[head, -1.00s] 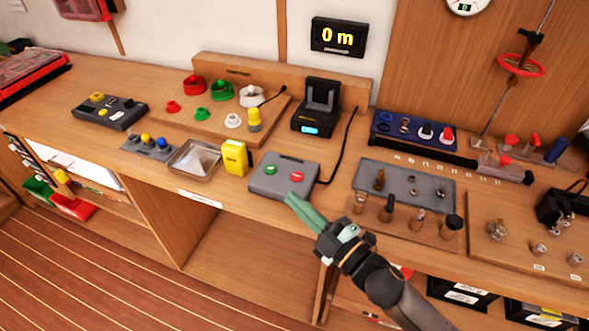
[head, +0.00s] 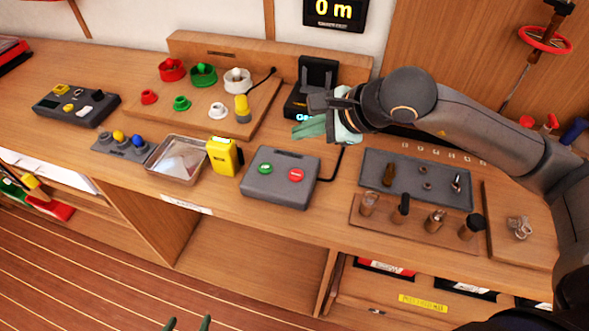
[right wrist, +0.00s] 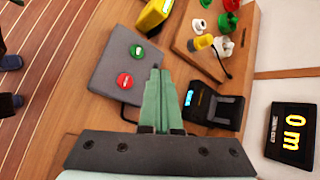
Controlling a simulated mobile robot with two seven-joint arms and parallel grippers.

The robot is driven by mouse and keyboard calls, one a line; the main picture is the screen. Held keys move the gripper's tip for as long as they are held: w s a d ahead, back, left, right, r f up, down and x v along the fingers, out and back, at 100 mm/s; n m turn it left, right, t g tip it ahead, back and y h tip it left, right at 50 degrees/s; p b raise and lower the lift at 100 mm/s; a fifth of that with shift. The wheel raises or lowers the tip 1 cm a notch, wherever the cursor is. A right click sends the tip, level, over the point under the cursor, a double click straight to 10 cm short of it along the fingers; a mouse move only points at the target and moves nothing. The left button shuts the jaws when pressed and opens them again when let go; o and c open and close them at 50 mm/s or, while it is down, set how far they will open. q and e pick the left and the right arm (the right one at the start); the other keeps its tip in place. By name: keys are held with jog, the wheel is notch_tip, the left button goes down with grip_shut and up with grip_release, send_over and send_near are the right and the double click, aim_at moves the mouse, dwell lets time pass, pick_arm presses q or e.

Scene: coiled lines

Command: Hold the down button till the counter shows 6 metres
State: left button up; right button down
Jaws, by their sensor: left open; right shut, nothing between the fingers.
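The grey button box (head: 262,188) lies on the workbench with a green button (head: 264,168) and a red button (head: 296,174). In the right wrist view the box (right wrist: 108,68), green button (right wrist: 137,51) and red button (right wrist: 125,81) also show. I cannot read which is down. My right gripper (head: 298,132) is shut and empty, raised above the bench behind the box, apart from both buttons. My left gripper (head: 188,323) is open at the bottom edge, only its fingertips showing.
A black dock with a lit screen (head: 318,75) stands behind my right gripper. A yellow device (head: 222,157) and a metal tray (head: 178,160) sit left of the box. A grey tool plate (head: 410,185) lies to the right. Cable runs beside the box.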

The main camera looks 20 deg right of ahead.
aim_at(302, 176)
jog(key=shift+f, duration=0.15)
notch_tip(302, 176, down, 8)
jog(key=b, duration=0.4)
jog(key=shift+b, duration=0.35)
jog(key=shift+f+b, duration=0.3)
jog(key=shift+b, duration=0.15)
dwell(0.4)
dwell(1.1)
jog(key=shift+f+b, duration=0.4)
jog(key=shift+b, duration=0.35)
